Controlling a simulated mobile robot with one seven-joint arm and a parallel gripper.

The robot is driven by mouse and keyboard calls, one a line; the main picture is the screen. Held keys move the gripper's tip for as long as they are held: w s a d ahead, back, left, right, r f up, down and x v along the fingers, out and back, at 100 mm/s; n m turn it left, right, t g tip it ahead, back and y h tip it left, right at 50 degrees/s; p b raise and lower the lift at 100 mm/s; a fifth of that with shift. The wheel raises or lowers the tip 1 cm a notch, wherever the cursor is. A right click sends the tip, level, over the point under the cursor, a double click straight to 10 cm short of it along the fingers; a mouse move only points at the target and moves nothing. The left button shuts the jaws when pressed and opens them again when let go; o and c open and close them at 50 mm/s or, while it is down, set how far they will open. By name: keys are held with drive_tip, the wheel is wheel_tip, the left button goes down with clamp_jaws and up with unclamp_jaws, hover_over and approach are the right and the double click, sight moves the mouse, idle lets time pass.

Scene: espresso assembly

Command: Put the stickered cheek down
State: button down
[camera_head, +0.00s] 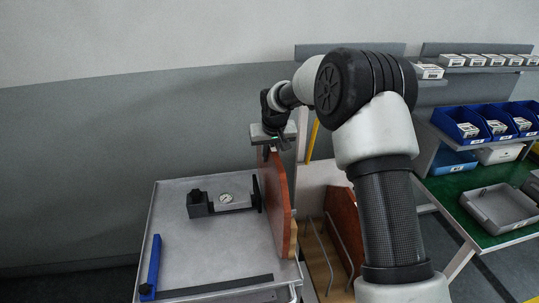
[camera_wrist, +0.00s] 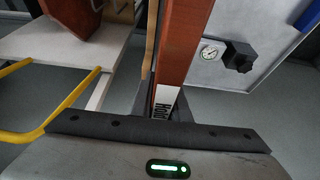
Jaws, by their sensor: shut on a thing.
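The stickered cheek (camera_head: 277,205) is a reddish-brown wooden panel standing upright on edge at the right side of the grey cart top (camera_head: 185,240). In the wrist view the cheek (camera_wrist: 186,38) runs away from my gripper, and its white sticker (camera_wrist: 164,103) reads "Hold" in part. My gripper (camera_head: 271,152) is shut on the top of the cheek; its fingers (camera_wrist: 162,108) lie on either side of it. I cannot tell whether the cheek's lower edge bears on a surface. A lighter wooden edge (camera_wrist: 150,40) shows beside the cheek.
A black fixture with a round gauge (camera_head: 226,198) sits on the cart, left of the cheek. A blue bar (camera_head: 154,262) and a dark strip (camera_head: 215,287) lie near the front. Another reddish panel (camera_head: 346,225) stands in a wire rack at right.

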drive_tip(key=shift+f+b, duration=0.45)
idle(0.3)
drive_tip(key=c, duration=1.6)
unclamp_jaws()
drive_tip(key=b+v, duration=0.1)
drive_tip(key=v, duration=1.6)
drive_tip(key=shift+s+r, duration=0.1)
drive_tip(key=shift+r, duration=0.05)
